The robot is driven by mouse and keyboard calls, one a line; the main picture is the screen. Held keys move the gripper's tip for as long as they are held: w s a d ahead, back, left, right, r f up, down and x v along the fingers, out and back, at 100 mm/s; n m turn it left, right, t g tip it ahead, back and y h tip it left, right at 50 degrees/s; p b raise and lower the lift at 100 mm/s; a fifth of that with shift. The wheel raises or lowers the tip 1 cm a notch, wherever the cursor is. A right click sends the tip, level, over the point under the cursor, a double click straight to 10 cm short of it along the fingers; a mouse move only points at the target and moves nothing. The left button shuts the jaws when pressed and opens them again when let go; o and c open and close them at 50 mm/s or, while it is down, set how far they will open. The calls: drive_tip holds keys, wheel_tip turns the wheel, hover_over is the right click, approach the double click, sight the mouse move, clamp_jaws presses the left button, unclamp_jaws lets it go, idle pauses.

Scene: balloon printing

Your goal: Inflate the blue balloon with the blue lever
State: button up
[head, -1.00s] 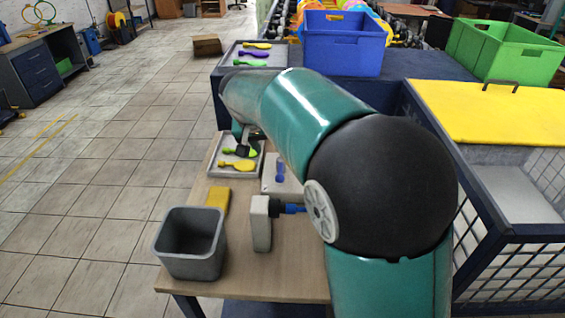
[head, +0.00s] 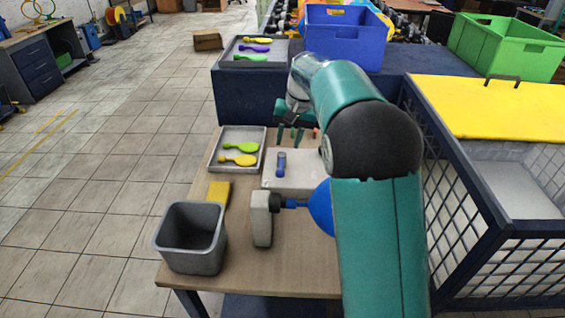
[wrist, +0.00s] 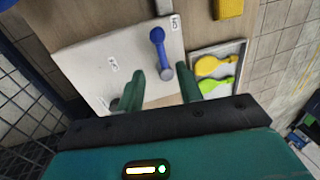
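The blue balloon (head: 321,207) looks swollen and sits at the end of the blue nozzle of the grey pump (head: 262,218); my arm hides its right side. The blue lever (head: 281,163) stands on a pale panel (head: 291,183) behind the pump. In the wrist view the blue lever (wrist: 158,48) lies on the panel (wrist: 100,62), ahead of my fingers. My gripper (head: 289,134) is over the far side of the panel. Its green fingers (wrist: 163,87) are apart, with nothing between them; the lever is just beyond the fingertips.
A tray (head: 214,157) holding a green and a yellow balloon lies left of the panel. A yellow block (head: 218,192) and a grey bin (head: 190,265) are at the table's left. A meshed cage with a yellow lid (head: 500,105) stands right. Another balloon tray (head: 226,62) is behind.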

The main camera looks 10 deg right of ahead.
sight(281, 167)
drive_tip(key=f, duration=0.3)
drive_tip(key=a+f, duration=0.1)
drive_tip(key=f, duration=0.2)
drive_tip(key=a+f, duration=0.1)
drive_tip(key=f, duration=0.2)
drive_tip(key=shift+w, duration=0.15)
drive_tip(key=shift+d, duration=0.1)
clamp_jaws()
